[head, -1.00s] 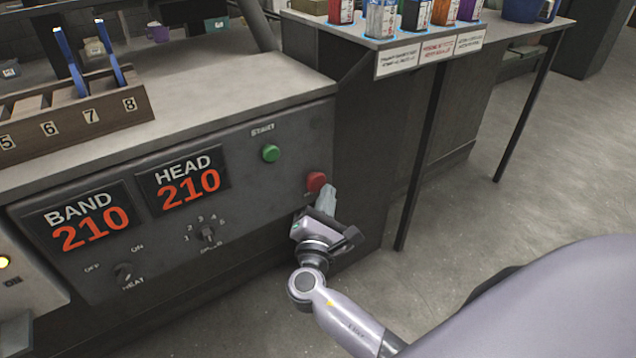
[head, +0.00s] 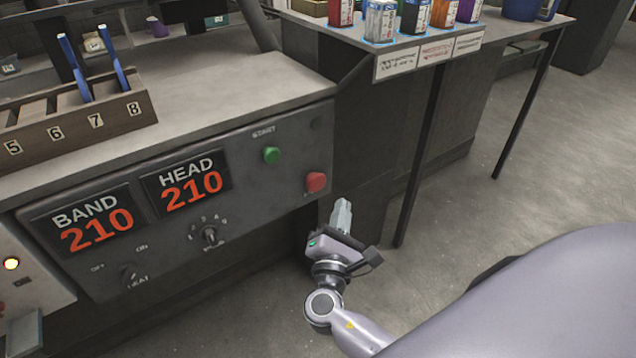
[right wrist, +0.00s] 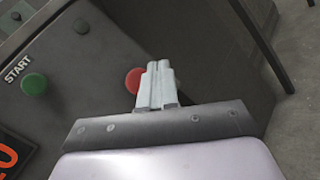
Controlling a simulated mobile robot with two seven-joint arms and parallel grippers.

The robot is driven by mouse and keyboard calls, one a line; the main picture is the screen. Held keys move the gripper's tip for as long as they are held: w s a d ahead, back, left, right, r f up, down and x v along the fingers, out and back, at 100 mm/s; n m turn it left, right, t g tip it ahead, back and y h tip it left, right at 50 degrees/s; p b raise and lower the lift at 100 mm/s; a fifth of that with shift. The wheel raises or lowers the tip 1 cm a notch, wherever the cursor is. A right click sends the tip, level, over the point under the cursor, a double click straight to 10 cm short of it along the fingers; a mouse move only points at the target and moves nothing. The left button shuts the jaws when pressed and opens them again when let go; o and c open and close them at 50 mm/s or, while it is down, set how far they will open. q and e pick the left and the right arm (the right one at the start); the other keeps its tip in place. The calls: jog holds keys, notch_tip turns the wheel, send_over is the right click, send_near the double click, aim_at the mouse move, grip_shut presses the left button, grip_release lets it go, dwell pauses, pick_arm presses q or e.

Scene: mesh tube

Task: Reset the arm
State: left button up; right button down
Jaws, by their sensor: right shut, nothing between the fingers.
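My right gripper (head: 342,214) is shut and empty, in front of the grey control panel's lower right corner. It is below and to the right of the red button (head: 316,182) and apart from it in the head view. In the right wrist view the shut fingers (right wrist: 157,84) partly cover the red button (right wrist: 134,80). The green START button (head: 271,155) is to the left on the panel (head: 120,262); it also shows in the right wrist view (right wrist: 34,84). My left gripper is not in view.
A side table (head: 480,50) with several small containers stands at the upper right, on dark legs. A numbered wooden rack (head: 75,128) with blue-handled tools sits on the counter (head: 230,75) at the left. Open floor (head: 480,190) lies at the right.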

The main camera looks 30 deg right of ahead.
dwell(0.4)
